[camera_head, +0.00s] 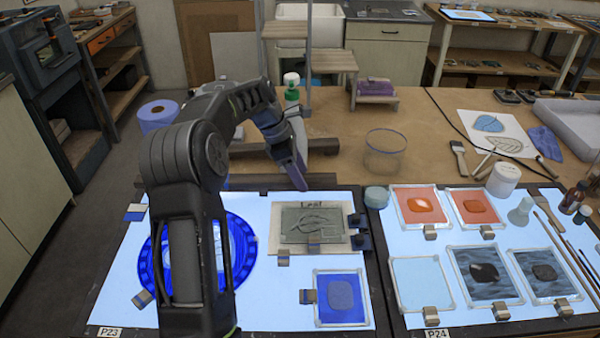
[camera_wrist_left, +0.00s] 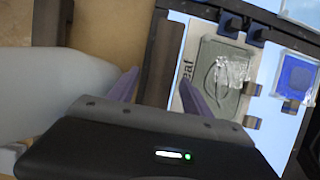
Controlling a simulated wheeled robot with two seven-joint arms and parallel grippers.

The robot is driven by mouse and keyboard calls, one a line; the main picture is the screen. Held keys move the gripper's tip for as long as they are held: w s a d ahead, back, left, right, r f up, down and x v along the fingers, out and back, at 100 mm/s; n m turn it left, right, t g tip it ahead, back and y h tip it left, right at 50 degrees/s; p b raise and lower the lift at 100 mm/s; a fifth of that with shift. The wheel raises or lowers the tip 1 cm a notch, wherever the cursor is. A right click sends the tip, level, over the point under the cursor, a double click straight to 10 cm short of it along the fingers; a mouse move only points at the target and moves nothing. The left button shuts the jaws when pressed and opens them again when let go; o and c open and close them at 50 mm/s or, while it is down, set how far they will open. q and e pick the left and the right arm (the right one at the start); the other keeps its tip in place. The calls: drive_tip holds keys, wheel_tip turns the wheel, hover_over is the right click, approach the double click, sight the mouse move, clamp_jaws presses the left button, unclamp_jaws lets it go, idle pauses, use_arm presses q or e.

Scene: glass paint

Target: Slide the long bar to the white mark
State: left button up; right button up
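A long dark brown bar (camera_head: 240,182) lies along the back edge of the left light panel; my arm hides part of it. It also shows in the left wrist view (camera_wrist_left: 168,60). My left gripper (camera_head: 300,184) points down near the bar's right part, above the panel's back edge. In the wrist view the fingers (camera_wrist_left: 158,92) are apart, with the bar between them in the picture. I cannot tell whether they touch it. I cannot make out a white mark for certain. My right gripper is not in view.
A second dark beam (camera_head: 325,146) lies farther back. A large pale object (camera_wrist_left: 60,85) stands close to the left finger. A leaf plate (camera_head: 312,222) and a blue glass tile (camera_head: 341,298) lie on the lit panel. A clear glass jar (camera_head: 385,152) stands to the right.

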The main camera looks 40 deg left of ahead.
use_arm(q)
clamp_jaws()
idle(0.4)
idle(0.8)
